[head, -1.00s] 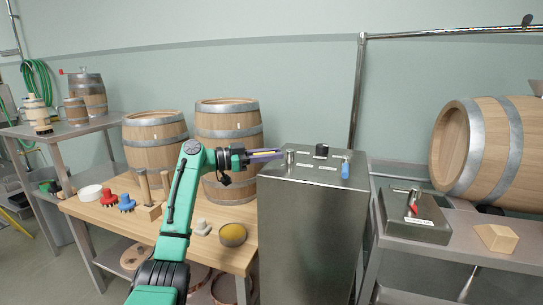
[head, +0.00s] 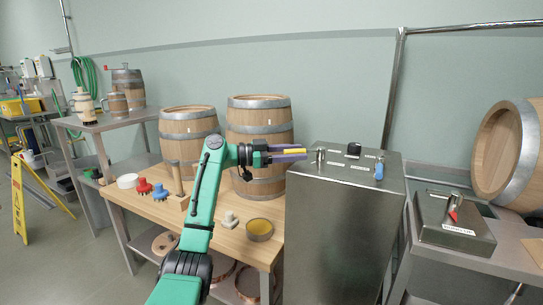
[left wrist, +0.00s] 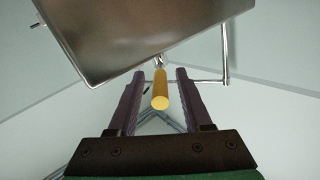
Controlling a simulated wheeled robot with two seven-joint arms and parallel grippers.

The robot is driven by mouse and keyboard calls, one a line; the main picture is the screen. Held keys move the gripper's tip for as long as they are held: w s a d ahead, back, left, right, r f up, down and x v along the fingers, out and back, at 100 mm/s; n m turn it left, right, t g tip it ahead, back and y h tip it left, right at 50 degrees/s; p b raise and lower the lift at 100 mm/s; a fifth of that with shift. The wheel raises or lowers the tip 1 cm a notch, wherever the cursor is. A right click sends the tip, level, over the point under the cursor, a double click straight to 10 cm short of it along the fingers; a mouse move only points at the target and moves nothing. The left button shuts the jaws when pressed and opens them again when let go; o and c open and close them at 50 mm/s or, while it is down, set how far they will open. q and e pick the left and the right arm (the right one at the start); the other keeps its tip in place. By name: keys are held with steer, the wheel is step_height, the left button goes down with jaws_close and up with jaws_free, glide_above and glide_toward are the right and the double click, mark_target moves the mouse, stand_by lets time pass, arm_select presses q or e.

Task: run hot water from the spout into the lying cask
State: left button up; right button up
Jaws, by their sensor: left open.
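The lying cask (head: 503,158) is at the right edge of the head view, partly cut off, with its round end facing left. The steel cabinet (head: 335,240) has a blue-handled lever (head: 379,171), a black knob (head: 354,149) and a steel fitting (head: 320,156) on top. My left gripper (head: 303,154) is open at the cabinet's upper left. A yellow handle (left wrist: 160,92) lies between its fingers in the left wrist view, with gaps on both sides. A steel pipe (head: 396,85) rises behind the cabinet and runs right; its outlet is not visible. My right gripper is not in view.
A steel box with a red-tipped lever (head: 454,216) stands on the right bench. The wooden table (head: 220,245) on the left holds two upright casks (head: 188,140) and small tools. A yellow floor sign (head: 18,200) stands far left.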

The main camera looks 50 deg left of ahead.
arm_select(q)
steer(key=b+v, duration=0.1)
steer(key=v, duration=1)
steer(key=shift+s+a, duration=0.2)
steer(key=shift+s, duration=0.15)
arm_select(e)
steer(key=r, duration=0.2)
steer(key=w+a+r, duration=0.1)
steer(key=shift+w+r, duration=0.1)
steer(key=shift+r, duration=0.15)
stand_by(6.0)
